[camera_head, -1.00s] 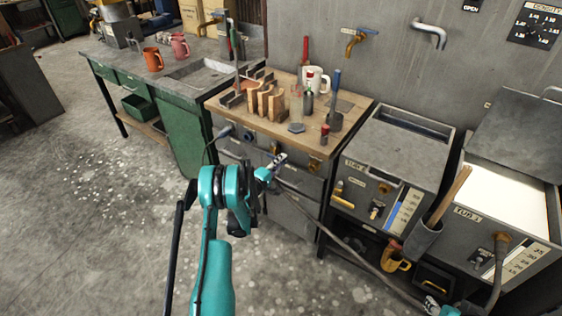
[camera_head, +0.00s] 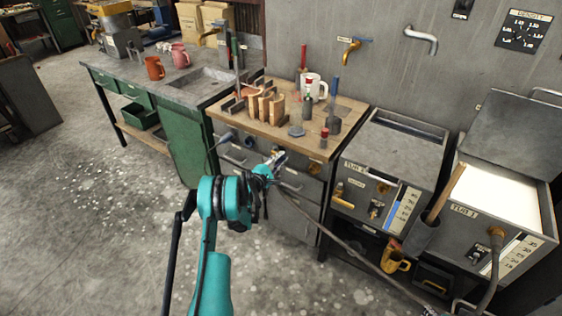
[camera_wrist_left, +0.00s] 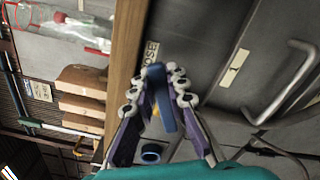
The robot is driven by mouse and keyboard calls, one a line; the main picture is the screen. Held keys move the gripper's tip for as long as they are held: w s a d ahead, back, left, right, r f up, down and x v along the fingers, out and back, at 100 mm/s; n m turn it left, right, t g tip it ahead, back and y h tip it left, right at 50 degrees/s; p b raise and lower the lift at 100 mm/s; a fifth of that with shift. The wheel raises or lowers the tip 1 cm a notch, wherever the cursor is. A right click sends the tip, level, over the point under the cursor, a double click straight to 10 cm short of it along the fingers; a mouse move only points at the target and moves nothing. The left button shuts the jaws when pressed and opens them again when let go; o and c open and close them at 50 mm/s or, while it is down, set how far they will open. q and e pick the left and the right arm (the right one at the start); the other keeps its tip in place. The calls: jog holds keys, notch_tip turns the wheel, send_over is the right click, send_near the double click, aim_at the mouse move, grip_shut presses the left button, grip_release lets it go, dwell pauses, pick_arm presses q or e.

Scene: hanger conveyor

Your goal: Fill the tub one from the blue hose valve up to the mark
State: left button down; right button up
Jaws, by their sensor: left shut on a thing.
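My left gripper (camera_head: 279,160) is at the front of the wooden-topped cabinet. In the left wrist view the gripper (camera_wrist_left: 158,98) is shut on a blue valve handle (camera_wrist_left: 160,88), beside a label reading HOSE. Tub one (camera_head: 452,232) stands open at the right, with a pale, bright surface inside and a numbered scale (camera_head: 511,263) on its front. A grey hose (camera_head: 352,247) runs from the cabinet toward tub one. The outlet, any flow and the exact level are not clear.
A second, lidded tub (camera_head: 398,150) with a blue-marked scale stands between the cabinet and tub one. A wooden-handled tool in a grey holder (camera_head: 421,236) sits between the tubs. A yellow mug (camera_head: 395,262) is below. Floor at the left is clear.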

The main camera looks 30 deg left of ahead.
pick_arm(q)
jog(key=c, duration=1.5)
grip_release()
jog(key=s, duration=0.8)
jog(key=s+a, duration=0.1)
jog(key=s, duration=0.3)
